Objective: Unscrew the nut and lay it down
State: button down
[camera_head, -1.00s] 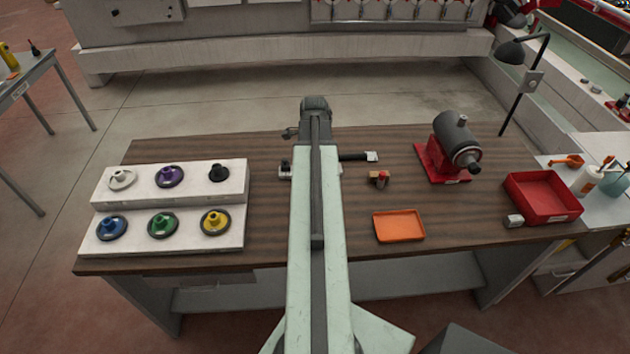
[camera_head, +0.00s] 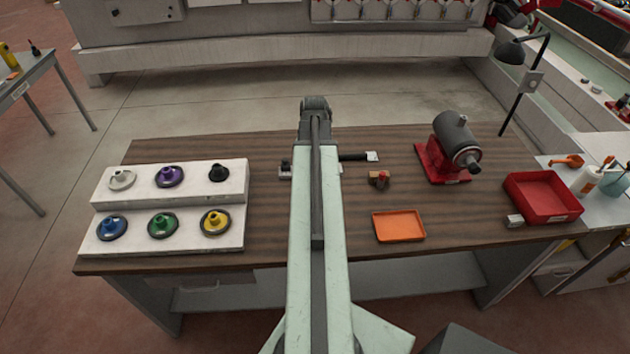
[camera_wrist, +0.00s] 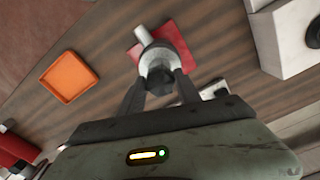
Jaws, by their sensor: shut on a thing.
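In the wrist view my gripper (camera_wrist: 160,83) is shut on a dark nut (camera_wrist: 161,82), with one finger on each side of it. The nut sits at the near end of a grey-white cylinder (camera_wrist: 158,57), which stands over a red base (camera_wrist: 174,36). I cannot tell whether the nut is still threaded on. In the head view my arm hides the nut, the red base and the gripper's fingers. An orange tray (camera_head: 398,226), empty, lies right of my arm; it also shows in the wrist view (camera_wrist: 67,76).
A white stepped stand (camera_head: 168,184) holds several coloured wheels at the left. A small block with a red top (camera_head: 379,180) lies behind the tray. A red-based grey machine (camera_head: 452,142), a red bin (camera_head: 541,197) and a lamp (camera_head: 512,52) stand at the right.

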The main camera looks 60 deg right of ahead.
jog(key=n, duration=1.5)
jog(key=c, duration=1)
grip_release()
jog(key=shift+c, duration=0.2)
